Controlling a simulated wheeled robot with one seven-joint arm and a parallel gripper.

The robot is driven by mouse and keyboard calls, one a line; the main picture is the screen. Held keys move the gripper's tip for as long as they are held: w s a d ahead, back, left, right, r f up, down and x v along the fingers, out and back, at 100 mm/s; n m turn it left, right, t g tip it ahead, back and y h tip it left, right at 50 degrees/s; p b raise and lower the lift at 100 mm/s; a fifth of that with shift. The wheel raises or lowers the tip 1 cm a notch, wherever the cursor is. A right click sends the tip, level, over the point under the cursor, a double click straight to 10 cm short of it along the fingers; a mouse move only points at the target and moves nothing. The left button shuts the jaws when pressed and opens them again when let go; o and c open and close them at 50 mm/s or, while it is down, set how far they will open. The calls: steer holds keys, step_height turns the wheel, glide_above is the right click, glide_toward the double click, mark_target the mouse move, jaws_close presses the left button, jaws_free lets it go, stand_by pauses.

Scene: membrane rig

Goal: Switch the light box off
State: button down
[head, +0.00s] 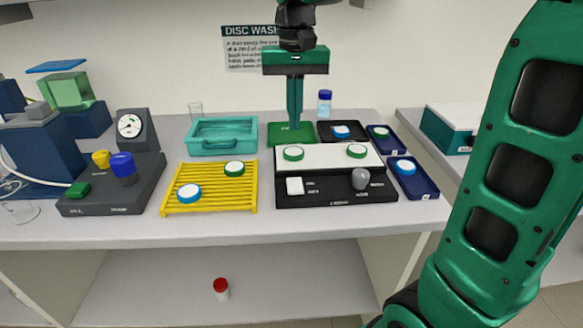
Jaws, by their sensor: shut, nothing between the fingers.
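The light box (325,160) stands on the bench right of centre, with a white top panel and a black sloping front. A white square switch (295,186) sits at the left of its front, and a grey knob (360,179) at the right. Two green-rimmed discs (293,153) (357,151) lie on the panel. I cannot tell from the picture whether the panel is lit. My gripper (294,124) is shut and empty, pointing straight down, behind or above the back edge of the box. It is apart from the switch, and nothing hides the switch.
A yellow rack (210,200) with two discs stands left of the box. Behind are a teal tray (222,150) and a green mat (307,138). Blue trays (425,186) with discs stand at the right. A dark unit (110,200) with knobs is far left. The bench front is clear.

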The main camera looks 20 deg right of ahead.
mark_target(294, 181)
step_height(294, 181, down, 14)
steer(key=shift+r, duration=0.15)
steer(key=shift+f, duration=0.2)
stand_by(0.4)
steer(key=shift+w+f, duration=0.1)
steer(key=shift+f, duration=0.05)
stand_by(0.3)
steer(key=shift+s, duration=0.2)
steer(key=shift+s+a+r, duration=0.2)
steer(key=shift+s+r, duration=0.2)
steer(key=shift+s, duration=0.15)
